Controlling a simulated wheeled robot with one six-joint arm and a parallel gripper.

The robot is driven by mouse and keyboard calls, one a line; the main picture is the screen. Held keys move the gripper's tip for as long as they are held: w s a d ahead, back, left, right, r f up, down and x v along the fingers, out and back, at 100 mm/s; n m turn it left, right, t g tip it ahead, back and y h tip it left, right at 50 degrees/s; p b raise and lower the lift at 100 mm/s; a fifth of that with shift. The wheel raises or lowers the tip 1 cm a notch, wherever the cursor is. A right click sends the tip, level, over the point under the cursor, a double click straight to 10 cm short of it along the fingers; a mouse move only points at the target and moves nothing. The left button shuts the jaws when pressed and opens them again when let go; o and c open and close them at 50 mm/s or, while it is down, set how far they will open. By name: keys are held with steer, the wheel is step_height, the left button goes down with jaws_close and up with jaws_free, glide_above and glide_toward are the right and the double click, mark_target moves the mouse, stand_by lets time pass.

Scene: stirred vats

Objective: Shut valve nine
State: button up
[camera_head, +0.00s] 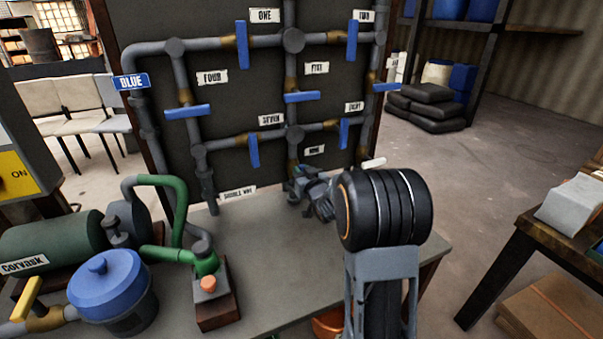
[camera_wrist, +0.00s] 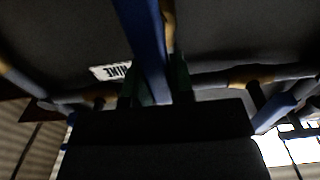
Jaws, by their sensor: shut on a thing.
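The label NINE (camera_head: 314,150) is low on the dark pipe board, beside the lower end of the middle vertical pipe. A brass valve body (camera_head: 292,166) sits on that pipe. In the wrist view valve nine's blue lever (camera_wrist: 147,45) runs down between my green fingertips, close to the line of the pipe behind it. The label NINE also shows there, tilted (camera_wrist: 112,71). My gripper (camera_head: 299,184) is shut on this lever, and it also shows in the wrist view (camera_wrist: 153,88). The gripper hides most of the lever in the head view.
Other blue levers are close by, such as seven's (camera_head: 253,150) and eight's (camera_head: 344,134). The bench (camera_head: 270,260) holds a blue-lidded pot (camera_head: 108,280), a green tank (camera_head: 50,243) and a green pipe fitting (camera_head: 205,265) at left. Its middle is clear.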

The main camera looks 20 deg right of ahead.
jaws_close()
steer(key=shift+d+m, duration=0.1)
steer(key=shift+m, duration=0.2)
steer(key=m, duration=0.2)
steer(key=d+m, duration=0.1)
steer(key=m, duration=0.1)
steer(key=shift+f, duration=0.1)
steer(key=shift+d+f+m+p, duration=0.25)
steer(key=shift+f+m+p, duration=0.2)
steer(key=shift+m, duration=1.8)
steer(key=shift+d+f+m+p, duration=0.25)
steer(key=shift+m+p, duration=0.2)
steer(key=shift+m, duration=1.75)
steer(key=shift+d+f+m+p, duration=0.2)
steer(key=shift+f+m+p, duration=0.25)
steer(key=shift+m, duration=1.8)
steer(key=o, duration=0.7)
jaws_free()
